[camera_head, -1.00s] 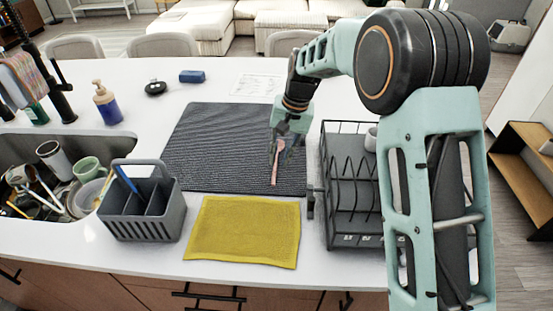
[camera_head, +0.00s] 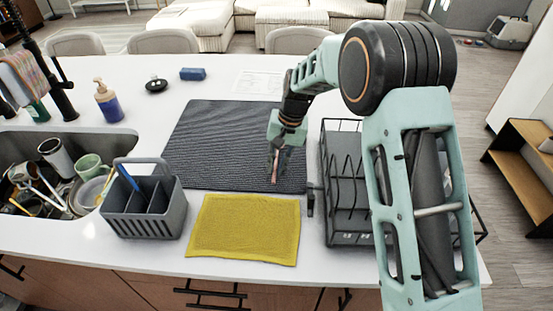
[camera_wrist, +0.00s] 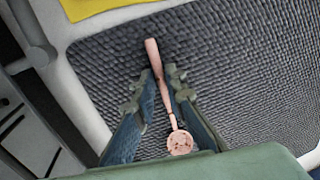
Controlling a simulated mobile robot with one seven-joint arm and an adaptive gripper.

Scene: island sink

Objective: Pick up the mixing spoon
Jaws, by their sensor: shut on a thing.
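The mixing spoon (camera_wrist: 151,52) is pinkish with a long handle and a round head that shows holes. In the wrist view it lies between the two fingers of my gripper (camera_wrist: 160,85), with its handle pointing away and its head near the palm. My gripper is shut on the handle. In the head view the spoon (camera_head: 275,167) and my gripper (camera_head: 277,150) are over the right part of the dark drying mat (camera_head: 215,140). I cannot tell whether the spoon touches the mat.
A dark dish rack (camera_head: 345,205) stands right of the mat. A yellow cloth (camera_head: 243,228) lies in front, beside a grey utensil caddy (camera_head: 145,220). The sink (camera_head: 20,150) at left holds dishes.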

